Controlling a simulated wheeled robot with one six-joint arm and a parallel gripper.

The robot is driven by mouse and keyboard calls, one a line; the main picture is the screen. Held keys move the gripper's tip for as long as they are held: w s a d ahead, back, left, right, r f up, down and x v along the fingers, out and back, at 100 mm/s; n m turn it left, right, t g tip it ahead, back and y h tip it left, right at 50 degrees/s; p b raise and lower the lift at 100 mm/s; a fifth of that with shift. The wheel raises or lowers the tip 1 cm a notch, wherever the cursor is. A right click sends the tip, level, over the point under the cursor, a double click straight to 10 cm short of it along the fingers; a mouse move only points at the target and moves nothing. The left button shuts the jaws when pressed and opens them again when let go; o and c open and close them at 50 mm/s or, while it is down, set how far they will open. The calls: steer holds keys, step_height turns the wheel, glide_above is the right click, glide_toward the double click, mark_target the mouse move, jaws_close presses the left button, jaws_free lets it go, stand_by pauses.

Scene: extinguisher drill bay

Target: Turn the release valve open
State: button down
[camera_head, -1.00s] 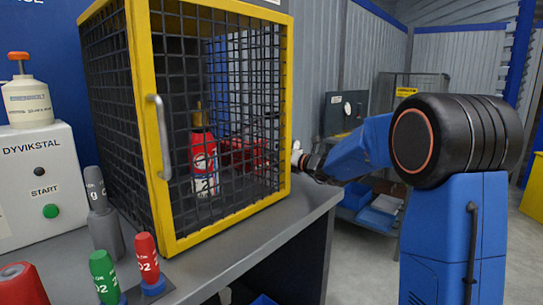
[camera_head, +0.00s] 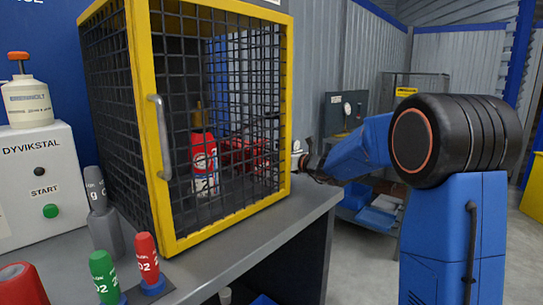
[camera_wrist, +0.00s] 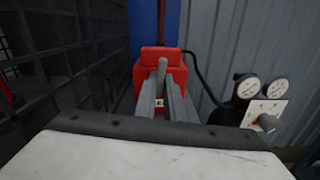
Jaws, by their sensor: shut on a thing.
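In the wrist view a red block (camera_wrist: 153,54), which looks like the release valve's body, stands ahead beside a grey wall. A grey upright lever (camera_wrist: 162,66) shows in front of it. My gripper (camera_wrist: 169,88) reaches toward the block with its two grey fingers around the lever, shut on it. The lever's lower part is hidden between the fingers. In the head view, red parts (camera_head: 240,153) show through the cage mesh; my wrist is just past the cage's right edge, and the fingers are hard to make out there.
A yellow-framed mesh cage (camera_head: 170,246) stands on the grey bench (camera_head: 262,243), with a red and white bottle (camera_head: 204,160) seen through it. Mesh (camera_wrist: 60,80) runs close along my gripper's left. Gauges (camera_wrist: 248,86) and a black hose are at the right.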

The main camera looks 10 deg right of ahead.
steer(key=shift+n, duration=0.6)
steer(key=c, duration=1.8)
jaws_free()
steer(key=shift+c, duration=0.2)
steer(key=v, duration=1.7)
steer(key=shift+s+d, duration=0.15)
